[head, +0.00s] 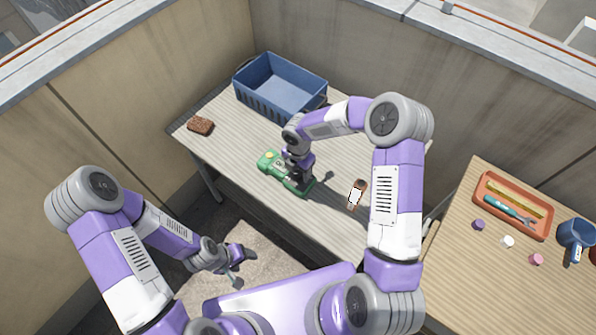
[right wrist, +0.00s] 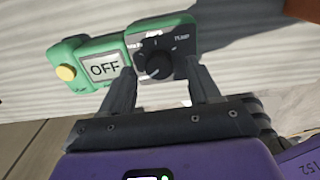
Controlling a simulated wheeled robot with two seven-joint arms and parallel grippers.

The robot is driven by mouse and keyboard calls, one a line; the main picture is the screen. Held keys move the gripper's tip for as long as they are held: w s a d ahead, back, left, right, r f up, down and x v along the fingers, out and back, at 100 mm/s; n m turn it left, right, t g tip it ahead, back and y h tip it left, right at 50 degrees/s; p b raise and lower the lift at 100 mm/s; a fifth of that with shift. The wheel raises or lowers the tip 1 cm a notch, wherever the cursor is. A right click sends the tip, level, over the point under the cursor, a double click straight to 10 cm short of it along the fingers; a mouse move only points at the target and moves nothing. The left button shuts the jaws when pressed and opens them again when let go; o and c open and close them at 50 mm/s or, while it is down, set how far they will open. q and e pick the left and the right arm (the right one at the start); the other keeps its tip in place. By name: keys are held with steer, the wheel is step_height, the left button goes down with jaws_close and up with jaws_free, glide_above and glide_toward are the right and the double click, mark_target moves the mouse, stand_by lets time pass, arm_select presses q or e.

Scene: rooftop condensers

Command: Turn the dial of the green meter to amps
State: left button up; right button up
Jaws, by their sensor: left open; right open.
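The green meter (head: 268,160) lies on the wooden table, partly hidden in the head view by my right arm. In the right wrist view, the green meter (right wrist: 85,58) shows a yellow button, a white display reading OFF, and a dark panel with a round black dial (right wrist: 157,66). My left gripper (head: 238,262) is open and empty, low at left, away from the table.
A blue crate (head: 262,97) and a brown block (head: 200,126) stand farther back on the table. A brown-framed white device (head: 356,194) lies right of the meter.

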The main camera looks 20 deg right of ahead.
steer(key=shift+f, duration=0.55)
steer(key=c, duration=1)
steer(key=shift+c, duration=0.2)
